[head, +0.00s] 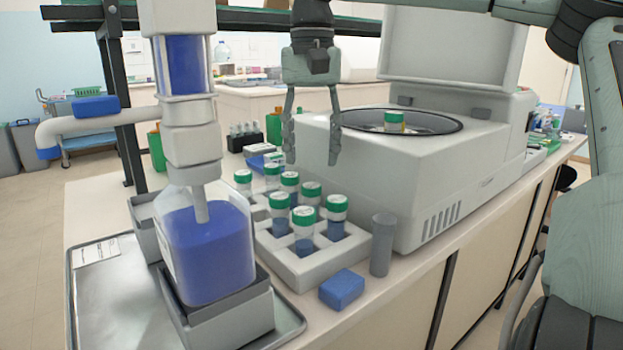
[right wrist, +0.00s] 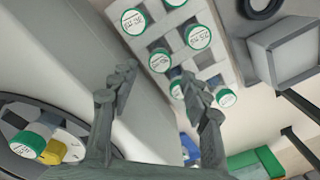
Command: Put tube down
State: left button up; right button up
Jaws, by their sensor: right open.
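Several tubes with green caps and blue contents stand upright in a white rack (head: 295,265), among them a front tube (head: 337,216). In the right wrist view the tubes' caps (right wrist: 198,37) show from above. Another green-capped tube (head: 394,121) with a yellow band sits in the open centrifuge (head: 430,155); it also shows in the right wrist view (right wrist: 38,145). My right gripper (head: 313,158) points down, open and empty, its fingers apart above the back of the rack and beside the centrifuge. My left gripper is not in view.
A large bottle of blue liquid (head: 205,255) stands left of the rack, over a metal tray (head: 110,300). A blue block (head: 342,289) and a grey cylinder (head: 383,245) stand near the bench's front edge. A dark rack of small bottles (head: 244,137) is behind.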

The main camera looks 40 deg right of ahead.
jog(key=shift+r, duration=1.8)
